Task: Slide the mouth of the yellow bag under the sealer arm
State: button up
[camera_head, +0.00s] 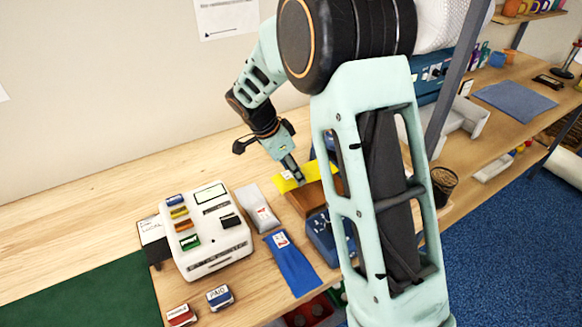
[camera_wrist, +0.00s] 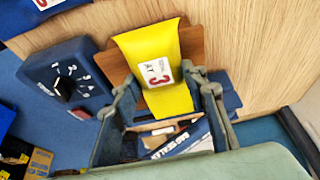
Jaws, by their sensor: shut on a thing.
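The yellow bag (camera_head: 284,184) lies at the tip of my gripper (camera_head: 297,179) in the head view. In the wrist view the yellow bag (camera_wrist: 148,45), with a white label bearing a red 3, runs between my fingers. My gripper is shut on it. The bag lies over a brown wooden block (camera_wrist: 192,42), which also shows in the head view (camera_head: 302,203). The blue sealer (camera_wrist: 42,72) has a numbered dial, and a "bag sealer" label shows below the bag. The sealer's arm is not clearly seen, and I cannot tell whether the bag's mouth is under it.
A white machine (camera_head: 205,245) with coloured stamps stands left on the wooden bench (camera_head: 75,235). A grey-white bag (camera_head: 258,207) and a blue bag (camera_head: 290,262) lie between it and the sealer. Two small boxes sit at the front edge. My arm hides the bench to the right.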

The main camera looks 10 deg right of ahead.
aim_at(313, 171)
jog(key=shift+d+f, duration=0.15)
jog(key=shift+f, duration=0.4)
jog(key=shift+w+d+f, duration=0.3)
jog(key=shift+d, duration=0.2)
jog(key=d, duration=0.1)
jog(key=d+p, duration=0.1)
jog(key=w+d+p, duration=0.1)
jog(key=shift+w+f, duration=0.1)
jog(key=shift+f, duration=0.2)
jog(key=shift+w+d+f, duration=0.15)
jog(key=shift+d+f, duration=0.1)
jog(key=shift+f, duration=0.05)
jog(key=shift+w+d+b, duration=0.25)
jog(key=shift+d+b, duration=0.3)
jog(key=shift+d, duration=0.1)
jog(key=shift+f+b, duration=0.15)
jog(key=shift+b, duration=0.45)
jog(key=o, duration=1.2)
